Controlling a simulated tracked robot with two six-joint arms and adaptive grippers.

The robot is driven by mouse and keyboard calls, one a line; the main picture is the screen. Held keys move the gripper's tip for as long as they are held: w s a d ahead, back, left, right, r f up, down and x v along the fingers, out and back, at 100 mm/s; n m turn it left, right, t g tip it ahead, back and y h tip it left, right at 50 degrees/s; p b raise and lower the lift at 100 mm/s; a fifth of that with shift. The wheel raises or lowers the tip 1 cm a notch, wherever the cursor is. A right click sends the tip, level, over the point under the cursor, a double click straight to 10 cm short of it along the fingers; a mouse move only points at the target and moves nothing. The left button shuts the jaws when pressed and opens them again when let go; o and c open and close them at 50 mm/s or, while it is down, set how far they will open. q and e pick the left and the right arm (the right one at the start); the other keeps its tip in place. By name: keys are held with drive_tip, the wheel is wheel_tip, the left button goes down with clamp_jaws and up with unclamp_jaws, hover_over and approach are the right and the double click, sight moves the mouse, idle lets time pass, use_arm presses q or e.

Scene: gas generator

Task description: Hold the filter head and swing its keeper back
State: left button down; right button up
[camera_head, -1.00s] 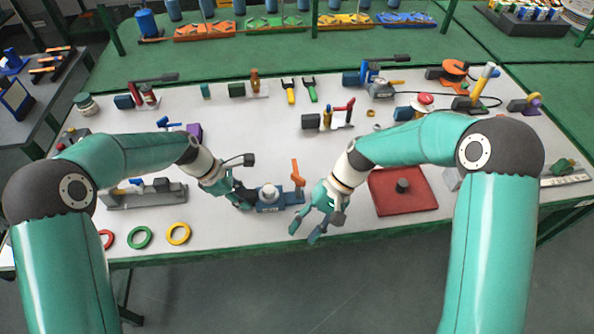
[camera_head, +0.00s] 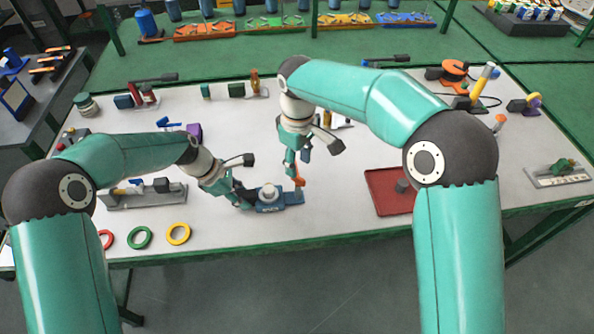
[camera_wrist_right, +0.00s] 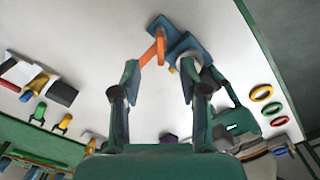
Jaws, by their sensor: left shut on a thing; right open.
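The filter head (camera_head: 268,192) is a pale round knob on a blue base (camera_head: 270,208) near the table's front edge. My left gripper (camera_head: 250,197) is shut on it from the left. The orange keeper (camera_head: 299,180) stands up at the right end of the base. My right gripper (camera_head: 295,170) is open just above and behind the keeper, partly covering it. In the right wrist view the keeper (camera_wrist_right: 158,48) shows just beyond the open fingertips (camera_wrist_right: 160,72), between them and apart from them. There, the right-hand finger partly hides the filter head.
A grey fixture (camera_head: 150,195) and coloured rings (camera_head: 178,233) lie to the left. My right forearm crosses over the tools at the back. The table between the base and the tray is clear.

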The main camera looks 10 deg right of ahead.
sight(298, 177)
drive_tip(key=shift+f, duration=2.9)
clamp_jaws()
